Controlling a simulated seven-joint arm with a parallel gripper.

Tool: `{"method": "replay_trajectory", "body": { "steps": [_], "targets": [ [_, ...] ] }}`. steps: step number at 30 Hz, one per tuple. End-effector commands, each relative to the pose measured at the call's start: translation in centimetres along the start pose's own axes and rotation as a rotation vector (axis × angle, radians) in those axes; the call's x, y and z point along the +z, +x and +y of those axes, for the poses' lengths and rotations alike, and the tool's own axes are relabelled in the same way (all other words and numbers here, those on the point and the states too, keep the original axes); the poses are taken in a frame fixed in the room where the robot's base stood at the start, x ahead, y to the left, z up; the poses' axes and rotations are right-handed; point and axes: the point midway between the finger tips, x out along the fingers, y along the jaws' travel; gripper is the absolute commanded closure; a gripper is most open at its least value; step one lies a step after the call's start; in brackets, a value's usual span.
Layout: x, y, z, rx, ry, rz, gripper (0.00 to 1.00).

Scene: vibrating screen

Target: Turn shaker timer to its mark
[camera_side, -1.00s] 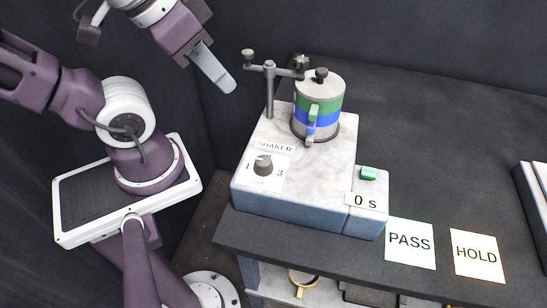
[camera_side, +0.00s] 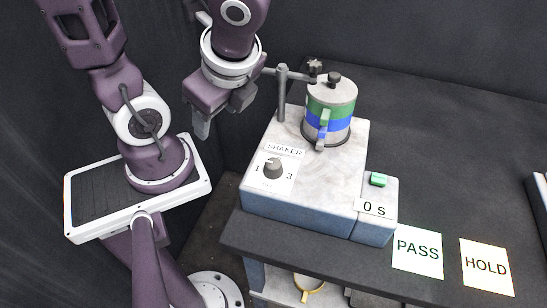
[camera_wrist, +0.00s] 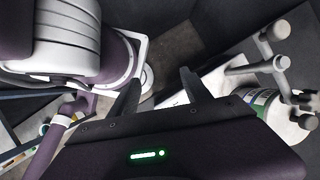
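The shaker (camera_side: 325,178) is a pale marbled block on the dark bench. Its timer knob (camera_side: 274,168) is a grey dial on a white plate, under the label SHAKER, between the marks 1 and 3. The dial's pointer is too small to read surely. The display (camera_side: 375,208) reads 0 s, with a green button (camera_side: 378,180) above it. My gripper (camera_side: 215,118) is above and left of the block, apart from the knob. In the wrist view, my gripper's (camera_wrist: 160,92) two fingers are spread with nothing between them; the knob cannot be made out there.
A banded sieve stack (camera_side: 329,112) stands on the block beside a clamp post (camera_side: 282,95); the stack also shows in the wrist view (camera_wrist: 264,104). PASS (camera_side: 418,250) and HOLD (camera_side: 486,266) cards lie at the bench's front right. The bench behind them is clear.

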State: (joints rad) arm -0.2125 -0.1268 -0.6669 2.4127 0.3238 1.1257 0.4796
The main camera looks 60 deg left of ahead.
Motion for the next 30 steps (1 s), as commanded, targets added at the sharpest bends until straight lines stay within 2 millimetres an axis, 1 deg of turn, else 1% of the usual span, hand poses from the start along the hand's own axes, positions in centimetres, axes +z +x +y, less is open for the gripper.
{"method": "replay_trajectory", "body": {
  "steps": [1,2,3,5,6,8,9,12,16,19,20,27,30],
  "targets": [
    [-0.1,0.8,0.2,0.044,0.264,-0.071,0.44],
    [-0.2,1.2,0.1,0.063,0.434,-0.098,0.44],
    [-0.6,1.6,0.0,0.083,0.66,-0.115,0.44],
    [-1.5,1.9,-0.4,0.096,0.989,-0.095,0.44],
    [-2.3,2.0,-0.8,0.086,1.195,-0.056,0.44],
    [-3.9,2.0,-1.3,0.04,1.465,0.034,0.44],
    [-5.0,1.7,-1.7,-0.011,1.611,0.104,0.44],
    [-7.2,0.7,-2.7,-0.169,1.853,0.267,0.44],
    [-8.6,-0.5,-3.8,-0.327,1.974,0.386,0.44],
    [-9.1,-0.3,-4.0,-0.368,1.998,0.41,0.44],
    [-9.3,0.1,-4.0,-0.37,2.0,0.411,0.44],
    [-11.2,4.2,-3.3,-0.367,2.0,0.412,0.44],
    [-11.7,5.2,-3.2,-0.366,1.997,0.41,0.44]
  ]
}}
